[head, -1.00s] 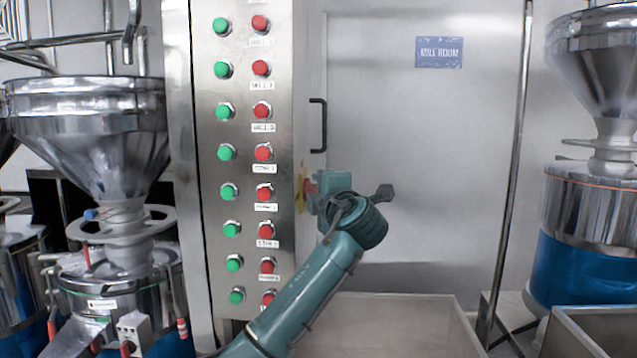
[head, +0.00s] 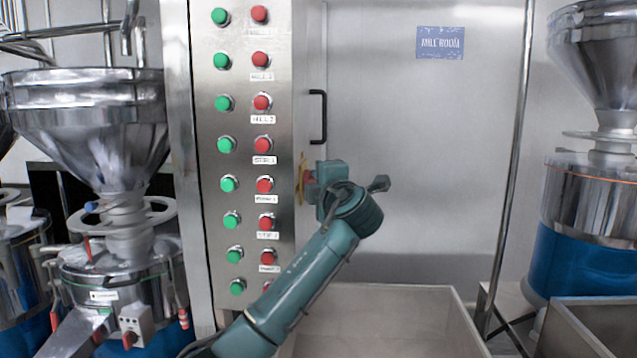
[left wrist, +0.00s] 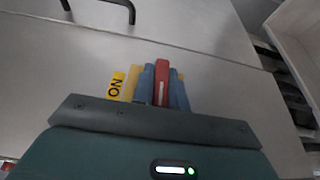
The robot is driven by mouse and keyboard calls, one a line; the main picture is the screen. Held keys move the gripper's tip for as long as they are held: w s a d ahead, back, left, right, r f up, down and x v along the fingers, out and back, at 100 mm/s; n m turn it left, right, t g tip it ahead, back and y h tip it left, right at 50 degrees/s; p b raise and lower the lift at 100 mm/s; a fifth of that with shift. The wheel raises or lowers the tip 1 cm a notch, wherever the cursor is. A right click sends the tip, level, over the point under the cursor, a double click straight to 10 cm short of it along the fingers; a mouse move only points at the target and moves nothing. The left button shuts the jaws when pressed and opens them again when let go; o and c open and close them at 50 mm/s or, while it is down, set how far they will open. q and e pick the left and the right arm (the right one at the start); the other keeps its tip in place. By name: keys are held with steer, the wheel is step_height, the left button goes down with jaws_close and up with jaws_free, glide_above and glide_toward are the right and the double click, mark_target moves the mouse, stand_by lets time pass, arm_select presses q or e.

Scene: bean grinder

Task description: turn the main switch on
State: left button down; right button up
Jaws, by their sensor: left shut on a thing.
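The main switch is on the right side of the steel control cabinet in the head view. Its yellow plate (head: 301,180) shows edge-on there, with a bit of the red handle (head: 309,177) beside it. My left gripper (head: 313,178) reaches in from the right of the switch and is shut on the handle. In the left wrist view the red handle (left wrist: 162,82) stands between the blue fingers, and the yellow plate (left wrist: 117,86) behind shows the word ON. The fingers hide part of the handle and plate, so I cannot tell the switch position. My right gripper is not in view.
The cabinet front (head: 243,200) carries columns of green and red buttons. A door with a black handle (head: 317,117) and a blue sign (head: 440,42) is behind my arm. A grey bin (head: 380,300) stands below. Steel hoppers (head: 95,130) stand at both sides.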

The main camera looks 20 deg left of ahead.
arm_select(q)
steer(key=shift+d+g, duration=0.1)
steer(key=shift+g, duration=0.3)
steer(key=shift+h, duration=0.3)
steer(key=shift+r+m+g+h+p, duration=0.25)
steer(key=shift+m+g+h+p, duration=0.3)
steer(key=shift+g+p, duration=0.75)
steer(key=shift+g, duration=0.1)
steer(key=shift+f+m+g+h, duration=0.1)
steer(key=shift+m+g+h, duration=0.35)
steer(key=shift+g, duration=0.65)
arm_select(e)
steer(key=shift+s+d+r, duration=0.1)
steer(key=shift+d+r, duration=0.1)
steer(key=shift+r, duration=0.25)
arm_select(q)
steer(key=shift+f, duration=0.1)
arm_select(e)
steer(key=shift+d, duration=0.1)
arm_select(q)
steer(key=c, duration=1.4)
jaws_free()
